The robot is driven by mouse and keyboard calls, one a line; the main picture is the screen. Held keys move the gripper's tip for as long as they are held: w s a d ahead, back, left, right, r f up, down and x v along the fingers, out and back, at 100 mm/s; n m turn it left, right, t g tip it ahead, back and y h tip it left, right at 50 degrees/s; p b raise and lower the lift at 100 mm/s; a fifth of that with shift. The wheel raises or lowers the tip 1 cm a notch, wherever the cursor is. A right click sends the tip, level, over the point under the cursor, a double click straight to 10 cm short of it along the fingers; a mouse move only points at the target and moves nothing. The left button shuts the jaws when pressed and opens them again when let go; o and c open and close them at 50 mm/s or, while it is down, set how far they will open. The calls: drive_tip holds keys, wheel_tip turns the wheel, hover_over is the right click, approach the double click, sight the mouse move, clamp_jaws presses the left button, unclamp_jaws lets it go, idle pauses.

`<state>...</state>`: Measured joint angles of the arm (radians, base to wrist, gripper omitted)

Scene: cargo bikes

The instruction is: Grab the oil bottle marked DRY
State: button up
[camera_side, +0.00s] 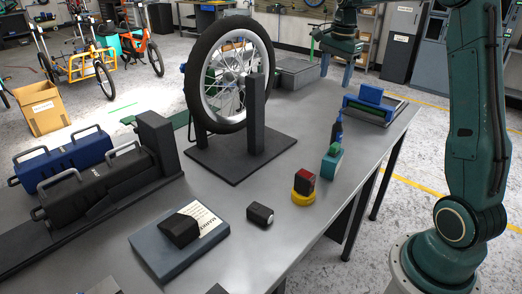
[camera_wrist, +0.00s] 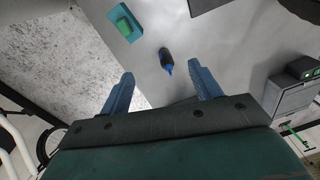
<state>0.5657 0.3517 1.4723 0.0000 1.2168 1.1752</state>
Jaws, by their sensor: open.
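A small dark bottle with a blue top (camera_side: 338,128) stands on the grey workbench, behind the teal block. Its label is too small to read, so I cannot confirm the DRY mark. In the wrist view the bottle (camera_wrist: 166,58) lies ahead, between the lines of the two fingers, its blue tip towards me. My gripper (camera_side: 336,82) is open and empty, held above the bench beyond the bottle. In the wrist view the blue fingers of my gripper (camera_wrist: 161,78) are spread wide and do not touch the bottle.
A teal block with a green top (camera_side: 331,164) and a red-and-black piece on a yellow base (camera_side: 303,186) stand in front of the bottle. A wheel on a stand (camera_side: 197,70) rises to the left. A blue block on a rack (camera_side: 371,94) stands right.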

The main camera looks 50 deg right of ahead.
sight(340, 116)
drive_tip(key=d+f+m, duration=0.1)
drive_tip(key=d+f, duration=0.1)
drive_tip(key=d, duration=0.1)
drive_tip(key=d+f+m, duration=0.2)
drive_tip(key=d, duration=0.1)
drive_tip(key=d+f+m+g, duration=0.1)
drive_tip(key=d+f+m, duration=0.1)
drive_tip(key=d, duration=0.2)
drive_tip(key=shift+w+f+y, duration=0.2)
drive_tip(key=shift+w+y, duration=0.1)
drive_tip(key=shift+w, duration=0.1)
drive_tip(key=shift+f, duration=4.3)
drive_tip(key=shift+f, duration=0.1)
drive_tip(key=shift+s+f, duration=0.1)
drive_tip(key=shift+f, duration=2.4)
clamp_jaws()
drive_tip(key=shift+r, duration=0.15)
wheel_tip(340, 116, up, 20)
